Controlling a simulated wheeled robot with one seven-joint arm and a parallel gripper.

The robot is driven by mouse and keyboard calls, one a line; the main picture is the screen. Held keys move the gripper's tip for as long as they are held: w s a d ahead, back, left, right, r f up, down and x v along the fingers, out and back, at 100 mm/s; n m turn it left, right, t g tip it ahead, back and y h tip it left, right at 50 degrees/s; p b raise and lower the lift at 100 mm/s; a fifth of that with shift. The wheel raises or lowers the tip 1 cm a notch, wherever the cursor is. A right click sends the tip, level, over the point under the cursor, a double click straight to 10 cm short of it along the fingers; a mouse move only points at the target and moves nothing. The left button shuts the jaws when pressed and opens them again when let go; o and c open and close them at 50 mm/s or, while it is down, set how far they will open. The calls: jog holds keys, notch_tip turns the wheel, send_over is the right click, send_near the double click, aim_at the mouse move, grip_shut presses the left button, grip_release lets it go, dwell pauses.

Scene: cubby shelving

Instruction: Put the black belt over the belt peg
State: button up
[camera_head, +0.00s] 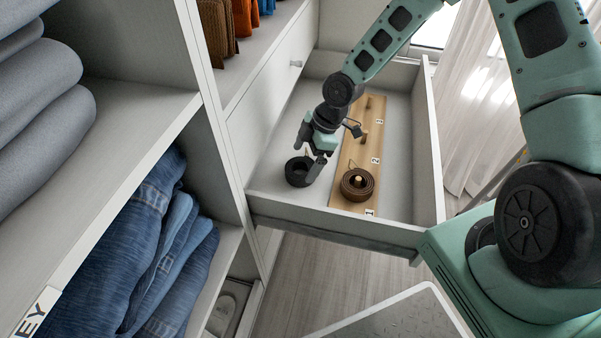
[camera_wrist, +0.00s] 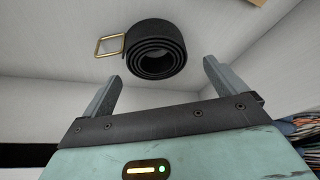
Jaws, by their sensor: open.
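The black belt (camera_head: 298,172) is a rolled coil lying on the drawer floor, left of the wooden peg board (camera_head: 348,170). In the wrist view the black belt (camera_wrist: 155,48) shows its spiral edge and a gold square buckle to its left. My gripper (camera_head: 316,160) is over the drawer, close to the belt. In the wrist view my open gripper (camera_wrist: 160,88) has its two fingers apart, with the belt beyond the tips and nothing between them. The board has several upright pegs, numbered 1, 2 and 3. A brown belt (camera_head: 357,184) is coiled around the peg near number 1.
The open drawer (camera_head: 434,165) has raised walls around the belt and board. Shelving with folded jeans (camera_head: 155,250) and grey clothes (camera_head: 40,110) stands at the left. The drawer floor right of the board is clear. A white curtain (camera_head: 475,110) hangs at the right.

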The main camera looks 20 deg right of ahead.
aim_at(299, 168)
jog(key=b+x, duration=0.1)
jog(key=x, duration=0.1)
jog(key=b+x, duration=0.1)
jog(key=x, duration=0.1)
jog(key=shift+w+a+f, duration=0.2)
jog(key=shift+w+f, duration=0.05)
jog(key=shift+f, duration=0.1)
jog(key=shift+r, duration=0.1)
jog(key=c, duration=1.2)
jog(key=shift+o, duration=0.2)
